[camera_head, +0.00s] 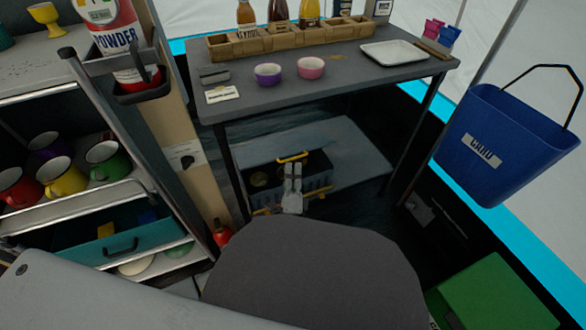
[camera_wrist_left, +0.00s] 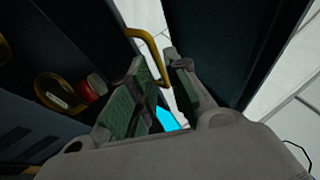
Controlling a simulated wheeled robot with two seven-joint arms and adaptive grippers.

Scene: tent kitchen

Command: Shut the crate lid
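A dark blue-grey crate (camera_head: 318,181) with yellow fittings stands open-topped under the table. A yellow handle (camera_head: 292,157) shows at its far side; it also shows in the left wrist view (camera_wrist_left: 150,48). Inside the crate are a red-topped can (camera_wrist_left: 92,88) and a yellow ring-shaped item (camera_wrist_left: 58,92). My left gripper (camera_head: 292,170) is at the crate, its fingers pointing towards the handle. My right gripper is not in view.
The grey table (camera_head: 330,85) overhangs the crate, with its legs (camera_head: 233,170) at the sides. A shelf unit with mugs (camera_head: 62,175) and a teal drawer (camera_head: 110,235) stands left. A blue bucket (camera_head: 510,125) hangs right, above a green box (camera_head: 490,295).

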